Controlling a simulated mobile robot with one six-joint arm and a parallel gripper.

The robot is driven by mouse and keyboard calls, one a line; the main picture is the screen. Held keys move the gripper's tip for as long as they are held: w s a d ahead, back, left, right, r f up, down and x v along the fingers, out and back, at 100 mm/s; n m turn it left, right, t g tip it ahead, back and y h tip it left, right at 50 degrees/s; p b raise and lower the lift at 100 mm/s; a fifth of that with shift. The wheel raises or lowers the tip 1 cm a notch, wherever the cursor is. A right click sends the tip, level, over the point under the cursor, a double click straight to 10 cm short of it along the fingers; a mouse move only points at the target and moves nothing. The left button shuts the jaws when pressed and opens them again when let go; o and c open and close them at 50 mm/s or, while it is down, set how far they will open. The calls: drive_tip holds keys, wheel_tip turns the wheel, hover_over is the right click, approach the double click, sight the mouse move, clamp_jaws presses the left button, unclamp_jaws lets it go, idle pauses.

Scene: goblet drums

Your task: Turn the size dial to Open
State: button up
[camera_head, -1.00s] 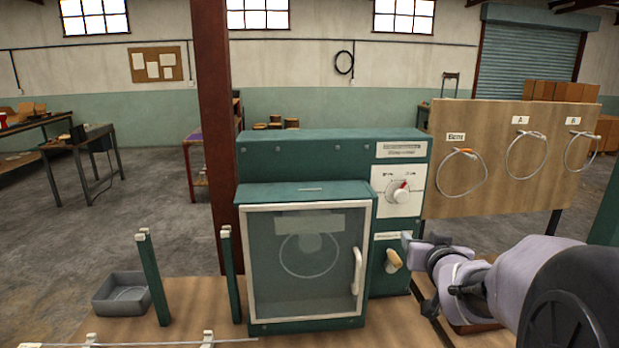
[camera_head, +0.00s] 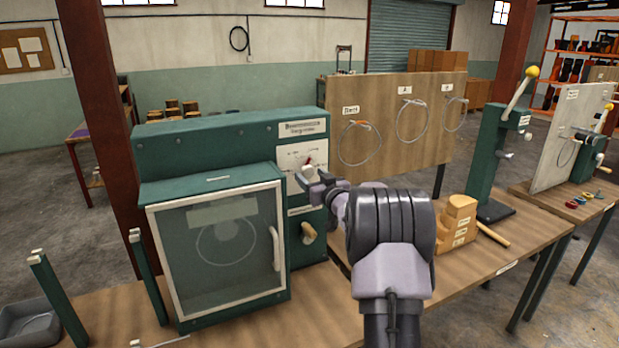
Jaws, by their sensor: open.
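The size dial (camera_head: 309,171) is a pale knob with a red mark on a white plate (camera_head: 290,157), on the right front of the green machine (camera_head: 226,142). The lettering around it is too small to read. My gripper (camera_head: 312,180) is at the dial, with its open fingers at or around the knob. I cannot tell whether they touch it. My gripper and arm hide the lower right of the plate.
The machine's glazed door (camera_head: 222,248) is shut, with a white handle (camera_head: 276,248). A wooden knob (camera_head: 308,233) sits below the dial. A board with hoops (camera_head: 390,120) stands behind. Wooden blocks (camera_head: 458,222) and a lever post (camera_head: 500,150) stand right.

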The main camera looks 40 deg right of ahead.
drive_tip(key=shift+w+d, duration=0.1)
drive_tip(key=shift+w, duration=0.4)
clamp_jaws()
